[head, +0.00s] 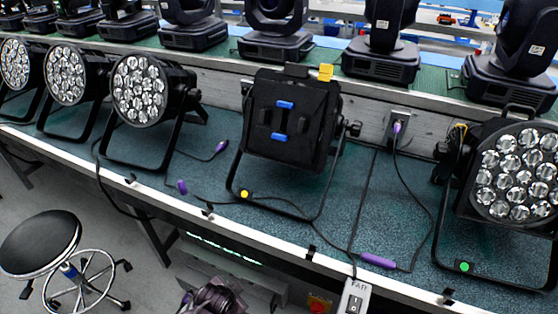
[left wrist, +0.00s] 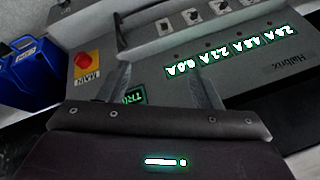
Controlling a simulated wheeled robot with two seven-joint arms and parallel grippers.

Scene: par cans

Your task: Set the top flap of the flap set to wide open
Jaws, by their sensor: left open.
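The flap set (head: 290,122) is a black square on the front of the middle par can. Its flaps look folded in over the face. The top flap carries a blue tab (head: 284,104); a second blue tab (head: 279,136) is below it, and darker tabs sit at either side. My left gripper shows in the left wrist view (left wrist: 152,45), open and empty, in front of a grey power box. In the head view its dark purplish body (head: 210,298) is at the bottom edge, well below the bench and the flap set. My right gripper is not in view.
Par cans with bare lenses stand at left (head: 140,92) and right (head: 515,170). Moving heads (head: 275,35) line the back. Purple-ended cables (head: 378,261) lie on the green bench (head: 345,205). A stool (head: 40,243) is at lower left. The grey power box (left wrist: 240,75) has a red knob.

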